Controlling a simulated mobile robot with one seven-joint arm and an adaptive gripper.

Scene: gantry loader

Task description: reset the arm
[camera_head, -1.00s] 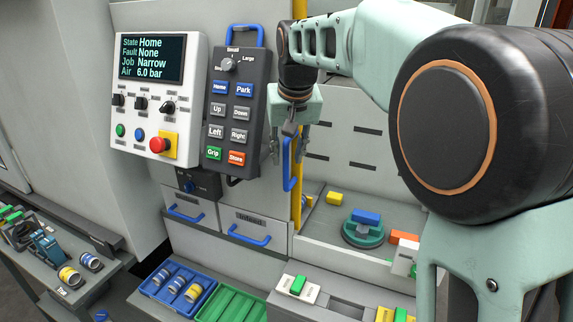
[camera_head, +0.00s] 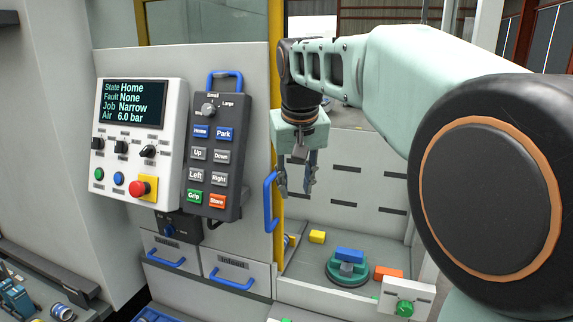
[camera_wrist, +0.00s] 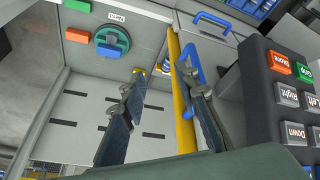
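My gripper (camera_head: 296,188) hangs fingers-down at the end of my mint-green arm, in front of the machine opening. In the wrist view its two dark fingers (camera_wrist: 163,80) stand well apart, with nothing held between them. A blue door handle (camera_head: 270,202) is just left of the fingers in the head view. In the wrist view the handle (camera_wrist: 190,62) shows beside and partly behind the right finger; I cannot tell whether they touch. The yellow post (camera_wrist: 176,90) appears between the fingers, beyond them.
A screen panel (camera_head: 138,140) reads State Home, Fault None, Job Narrow. A grey pendant (camera_head: 214,160) hangs beside it. Inside the opening are a teal round fixture with a blue block (camera_head: 349,255), a yellow block (camera_head: 317,236) and an orange block (camera_head: 388,273). Drawers (camera_head: 232,268) are below left.

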